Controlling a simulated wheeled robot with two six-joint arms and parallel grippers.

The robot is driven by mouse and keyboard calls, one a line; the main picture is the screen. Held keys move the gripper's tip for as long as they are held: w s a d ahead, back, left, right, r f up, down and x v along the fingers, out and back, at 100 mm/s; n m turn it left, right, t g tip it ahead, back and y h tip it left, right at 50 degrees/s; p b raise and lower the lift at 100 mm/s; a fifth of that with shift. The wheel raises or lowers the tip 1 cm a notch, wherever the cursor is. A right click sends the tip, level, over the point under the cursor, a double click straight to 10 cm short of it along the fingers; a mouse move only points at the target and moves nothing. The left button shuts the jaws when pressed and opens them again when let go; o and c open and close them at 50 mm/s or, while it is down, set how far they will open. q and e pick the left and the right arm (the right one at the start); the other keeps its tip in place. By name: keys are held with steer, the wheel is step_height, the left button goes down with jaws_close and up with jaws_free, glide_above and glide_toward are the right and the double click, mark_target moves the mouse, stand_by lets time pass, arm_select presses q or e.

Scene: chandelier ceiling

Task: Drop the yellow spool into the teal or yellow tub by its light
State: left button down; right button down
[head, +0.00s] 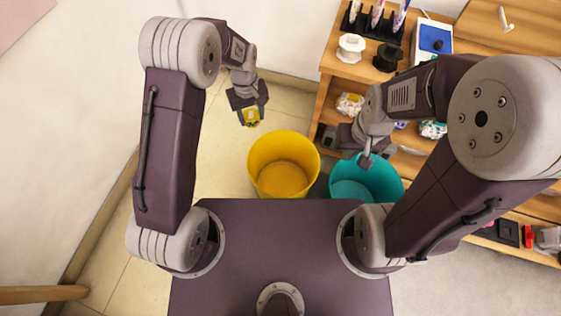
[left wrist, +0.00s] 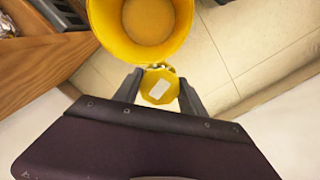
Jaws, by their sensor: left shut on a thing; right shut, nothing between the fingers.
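The yellow spool (head: 250,117) is held between the fingers of my left gripper (head: 248,108), left of and beyond the yellow tub in the head view. In the left wrist view the spool (left wrist: 160,87) shows a pale rectangular patch and sits between the two dark fingers. The yellow tub (head: 262,145) stands on the floor and looks empty; it also shows in the left wrist view (left wrist: 183,30). The teal tub (head: 388,172) stands right of it, partly covered by my right arm. My right gripper (head: 366,160) is shut and empty above the teal tub.
A wooden shelf unit (head: 331,85) stands on the right. On its top are a white spool (head: 351,48), a black spool (head: 387,57) and a white-and-blue device (head: 434,38). Tiled floor is free left of the yellow tub. A white wall (head: 70,130) is at the left.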

arm_select(q)
steer(key=s+d+f+b, duration=0.1)
steer(key=s+d+f, duration=0.2)
steer(key=f, duration=0.6)
steer(key=s+d+f+b, duration=0.2)
steer(key=s+d+f, duration=0.2)
steer(key=f, duration=0.6)
steer(key=shift+d, duration=1.2)
steer(key=shift+s, duration=0.1)
steer(key=c, duration=0.6)
jaws_free()
step_height(320, 180, up, 9)
steer(key=p, duration=0.4)
steer(key=shift+p, duration=0.4)
